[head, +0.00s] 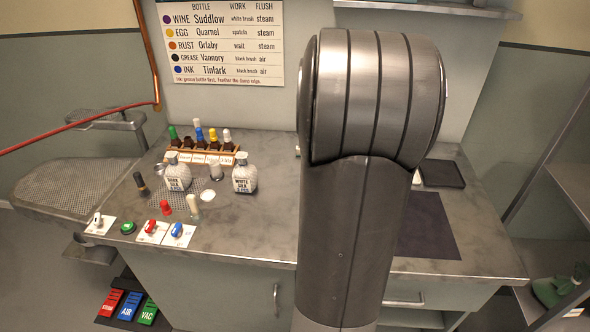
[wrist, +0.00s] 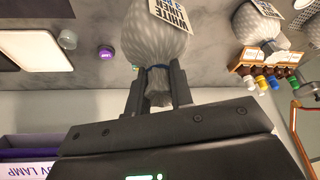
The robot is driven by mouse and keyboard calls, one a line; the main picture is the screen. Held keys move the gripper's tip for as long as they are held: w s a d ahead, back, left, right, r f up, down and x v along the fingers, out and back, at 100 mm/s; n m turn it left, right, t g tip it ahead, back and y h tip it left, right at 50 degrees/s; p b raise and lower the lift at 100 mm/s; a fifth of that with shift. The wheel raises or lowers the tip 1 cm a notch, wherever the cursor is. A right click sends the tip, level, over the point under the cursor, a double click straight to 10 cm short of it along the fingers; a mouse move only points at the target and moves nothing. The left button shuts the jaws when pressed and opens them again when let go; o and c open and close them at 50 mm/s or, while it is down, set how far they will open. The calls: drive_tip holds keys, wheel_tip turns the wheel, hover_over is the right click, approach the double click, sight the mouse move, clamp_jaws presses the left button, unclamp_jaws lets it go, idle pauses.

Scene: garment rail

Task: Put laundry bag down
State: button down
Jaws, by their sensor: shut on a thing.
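The laundry bag (wrist: 155,38) is a pale grey, textured sack with a dark tie at its neck and a label whose top line reads WHITE. It is in the upper middle of the wrist view. My gripper (wrist: 157,72) is shut on its neck, one dark finger on each side. The counter shows behind the bag; I cannot tell whether the bag touches it. In the head view my arm hides both the gripper and the held bag.
Two similar bags, one on the left (head: 178,178) and one marked WHITE SILK (head: 245,178), stand on the counter (head: 268,222) before a bottle rack (head: 228,158). Switches line the front left. A dark mat (head: 427,225) and black tray (head: 442,174) lie right of my arm.

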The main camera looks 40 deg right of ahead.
drive_tip(key=w+a+f, duration=0.3)
drive_tip(key=w+f, duration=0.3)
drive_tip(key=f, duration=0.2)
drive_tip(key=c, duration=1.3)
unclamp_jaws()
drive_tip(key=shift+f, duration=0.15)
